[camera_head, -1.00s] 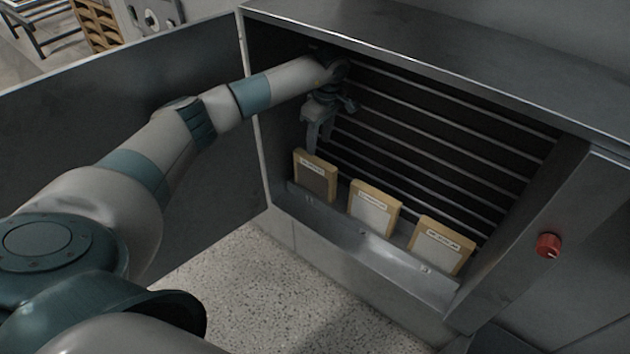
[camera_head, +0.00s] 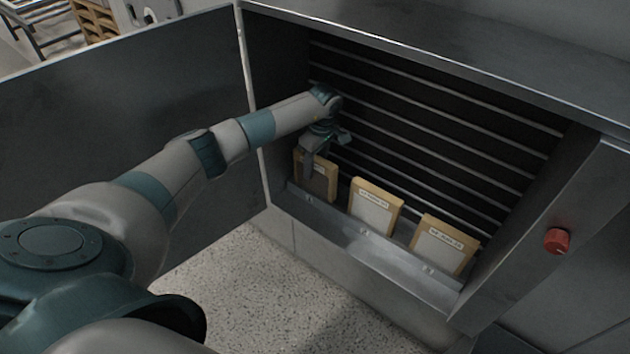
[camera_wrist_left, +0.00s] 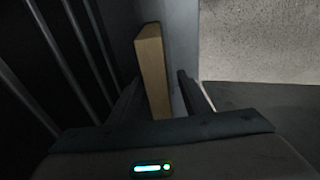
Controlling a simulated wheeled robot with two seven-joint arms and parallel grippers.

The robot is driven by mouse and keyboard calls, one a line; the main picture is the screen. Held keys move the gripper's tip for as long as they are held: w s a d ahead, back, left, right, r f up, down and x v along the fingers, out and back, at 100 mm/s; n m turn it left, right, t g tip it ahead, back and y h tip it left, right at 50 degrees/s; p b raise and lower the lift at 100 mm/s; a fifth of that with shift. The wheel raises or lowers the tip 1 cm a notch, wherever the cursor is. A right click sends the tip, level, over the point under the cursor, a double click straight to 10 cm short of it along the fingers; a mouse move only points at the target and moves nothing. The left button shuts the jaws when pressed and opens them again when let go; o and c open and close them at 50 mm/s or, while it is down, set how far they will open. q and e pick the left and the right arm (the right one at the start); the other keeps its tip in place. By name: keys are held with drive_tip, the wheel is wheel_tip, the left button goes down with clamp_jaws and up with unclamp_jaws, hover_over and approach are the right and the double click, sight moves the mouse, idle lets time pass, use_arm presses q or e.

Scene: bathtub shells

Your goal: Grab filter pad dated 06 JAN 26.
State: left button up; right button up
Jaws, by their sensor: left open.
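Three wood-framed filter pads stand in a row in a metal trough inside the open cabinet: a darker left pad (camera_head: 318,182), a pale middle pad (camera_head: 373,212) and a pale right pad (camera_head: 440,246). Each has a label at its top, but the dates are too small to read. My left gripper (camera_head: 310,163) points down at the left pad and hides part of it. In the left wrist view, the open fingers (camera_wrist_left: 160,77) stand on either side of that pad's wooden edge (camera_wrist_left: 152,70), with a gap at the right finger. My right gripper is not seen.
The metal trough (camera_head: 345,237) runs along the cabinet's front edge. Horizontal bars (camera_head: 440,130) line the back. The open door (camera_head: 120,100) is at the left, and a red knob (camera_head: 557,240) sits on the right panel. Speckled floor (camera_head: 235,290) lies below.

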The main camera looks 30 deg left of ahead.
sight(315, 175)
use_arm(q)
drive_tip(key=shift+w+a+f+b, duration=0.1)
drive_tip(key=shift+f+b, duration=0.5)
drive_tip(key=shift+f, duration=0.7)
drive_tip(key=shift+w+a+f+b, duration=0.1)
drive_tip(key=shift+f+b, duration=0.5)
drive_tip(key=shift+f, duration=0.7)
clamp_jaws()
